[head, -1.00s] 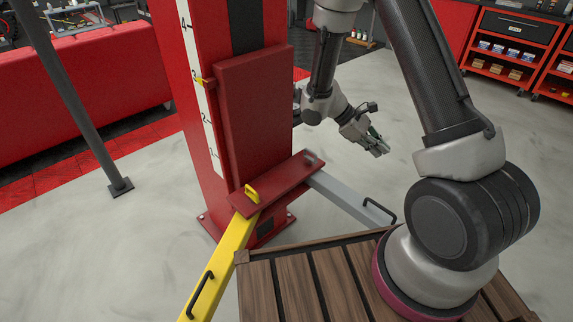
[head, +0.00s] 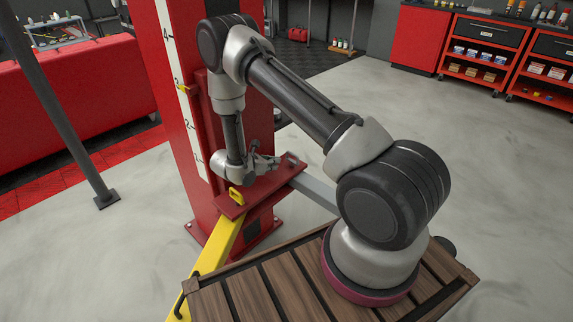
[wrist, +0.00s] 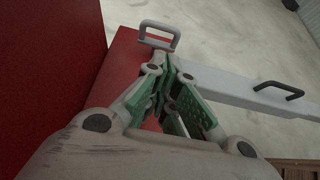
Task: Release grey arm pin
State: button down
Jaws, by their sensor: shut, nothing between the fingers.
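The grey arm pin (wrist: 160,43) is a light grey loop handle standing on the end of the red carriage plate, near the top of the wrist view. In the head view it is small and hard to make out, close to my gripper (head: 272,164). The grey arm (head: 317,190) runs out from under the plate and carries a black handle (wrist: 278,90). My gripper (wrist: 172,62) is shut and empty, its green-padded fingers together. Its tips point towards the pin and look just short of it; whether they touch is not clear.
The red carriage plate (head: 258,192) sits on the red lift post (head: 175,110). A yellow pin (head: 236,196) stands on its left end, above the yellow arm (head: 218,245). A dark slanted pole (head: 65,120) stands at left. The floor at right is clear.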

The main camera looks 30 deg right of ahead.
aim_at(293, 163)
jog(key=shift+d, duration=0.1)
jog(key=x, duration=1)
jog(key=shift+s, duration=0.1)
jog(key=shift+r, duration=0.1)
jog(key=shift+r, duration=1.6)
